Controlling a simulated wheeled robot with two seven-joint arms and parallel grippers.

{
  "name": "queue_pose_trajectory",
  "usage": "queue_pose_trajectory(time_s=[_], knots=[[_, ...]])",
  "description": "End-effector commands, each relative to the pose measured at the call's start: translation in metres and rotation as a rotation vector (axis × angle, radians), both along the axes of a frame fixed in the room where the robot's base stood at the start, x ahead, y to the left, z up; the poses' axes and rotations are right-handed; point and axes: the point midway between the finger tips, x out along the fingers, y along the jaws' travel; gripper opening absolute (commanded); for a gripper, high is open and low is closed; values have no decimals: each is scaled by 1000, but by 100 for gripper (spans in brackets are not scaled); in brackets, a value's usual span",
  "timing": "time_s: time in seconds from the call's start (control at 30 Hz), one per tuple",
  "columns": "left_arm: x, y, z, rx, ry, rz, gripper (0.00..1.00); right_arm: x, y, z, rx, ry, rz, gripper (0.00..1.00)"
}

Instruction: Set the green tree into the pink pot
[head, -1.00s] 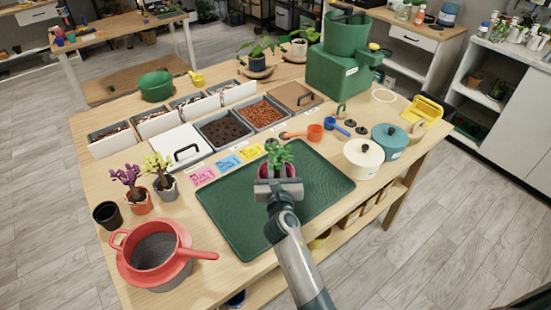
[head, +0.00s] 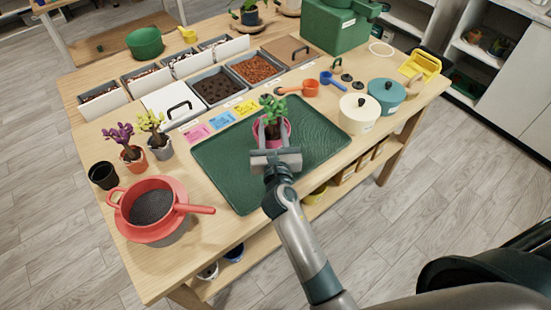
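The green tree (head: 272,108) stands upright at the pink pot (head: 286,130), its leaves above the rim. Its lower stem appears to be within the pot, though the base is hidden. The pink pot sits on the dark green mat (head: 230,178). My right gripper (head: 274,135) reaches in from the front, low at the pot. Its two grey fingers are spread apart, one on each side of the tree's stem, with a gap around it. The gripper's palm hides the front of the pot. My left gripper is not in view.
A red pan (head: 152,205) and small purple (head: 125,142) and yellow (head: 153,130) potted trees stand at left, beside an empty black pot (head: 103,176). Soil bins (head: 220,90) line the back. The mat's left part is clear.

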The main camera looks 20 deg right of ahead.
Motion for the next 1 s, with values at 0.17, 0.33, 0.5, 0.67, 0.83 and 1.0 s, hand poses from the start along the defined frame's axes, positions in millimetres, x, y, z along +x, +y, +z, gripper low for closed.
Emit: queue_pose_trajectory(time_s=[0.17,0.33,0.5,0.67,0.83,1.0], knots=[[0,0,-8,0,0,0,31,-37,9,-3,0,1,1,35],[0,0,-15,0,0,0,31,-71,17,-3,1,2,1,35],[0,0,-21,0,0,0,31,-97,23,-2,1,1,1,35],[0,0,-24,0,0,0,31,-112,26,-1,0,1,-1,35],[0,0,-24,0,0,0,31,-116,28,0,1,0,0,35],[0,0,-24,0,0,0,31,-116,28,0,0,0,0,35]])
